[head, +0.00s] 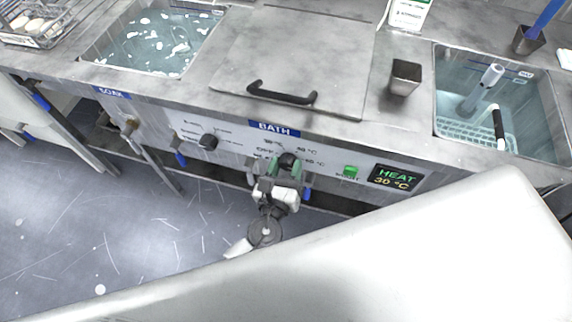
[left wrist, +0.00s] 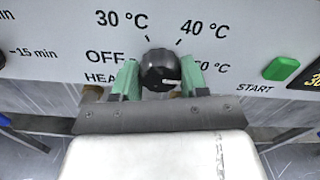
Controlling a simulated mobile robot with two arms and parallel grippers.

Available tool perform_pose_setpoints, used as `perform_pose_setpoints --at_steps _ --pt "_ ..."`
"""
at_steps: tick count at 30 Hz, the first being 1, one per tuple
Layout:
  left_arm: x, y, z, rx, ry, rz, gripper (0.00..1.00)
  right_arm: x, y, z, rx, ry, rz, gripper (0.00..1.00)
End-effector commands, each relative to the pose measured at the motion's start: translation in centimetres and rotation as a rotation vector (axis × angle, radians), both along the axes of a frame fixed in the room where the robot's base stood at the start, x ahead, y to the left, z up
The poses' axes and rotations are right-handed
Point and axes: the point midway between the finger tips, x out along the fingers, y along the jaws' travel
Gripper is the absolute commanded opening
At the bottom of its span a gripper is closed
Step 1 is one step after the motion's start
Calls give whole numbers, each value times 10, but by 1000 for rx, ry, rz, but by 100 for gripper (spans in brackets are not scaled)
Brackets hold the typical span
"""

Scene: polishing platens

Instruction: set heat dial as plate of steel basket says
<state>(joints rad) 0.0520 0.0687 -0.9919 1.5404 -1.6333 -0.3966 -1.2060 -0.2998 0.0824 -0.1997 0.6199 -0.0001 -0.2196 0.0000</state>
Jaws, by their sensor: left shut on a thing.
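The heat dial (head: 288,159) is a black round knob on the front panel under the BATH label. In the left wrist view the dial (left wrist: 159,68) sits among the marks OFF, 30 °C, 40 °C and a partly covered one at right. A white mark shows on its lower right face; which setting it points to is unclear. My left gripper (head: 287,165) is shut on the dial, a green finger on each side. The display (head: 394,179) reads HEAT 30 °C. A steel wire basket (head: 36,24) holding pale pieces is at the upper left; no readable plate shows on it.
A second black knob (head: 208,142) is left of the dial; a green START button (left wrist: 281,68) is right. A grey lid (head: 296,50) with a black handle covers the bath. Open water basins flank it. A dark cup (head: 405,77) stands on the counter.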

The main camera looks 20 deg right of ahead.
Motion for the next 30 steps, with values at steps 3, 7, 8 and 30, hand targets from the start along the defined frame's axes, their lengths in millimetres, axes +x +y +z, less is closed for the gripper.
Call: perform_pose_setpoints --at_steps 3,7,8,30 --pt "-1 1 -3 6 2 -2 20 0 1 0 1 0 0 43" --pt "-1 0 -3 5 2 -2 59 0 2 0 3 1 0 43" --pt "-1 0 -3 5 2 -1 63 0 3 0 4 1 0 43" --pt "-59 40 -3 4 3 -1 69 0 4 -5 5 1 -1 43"
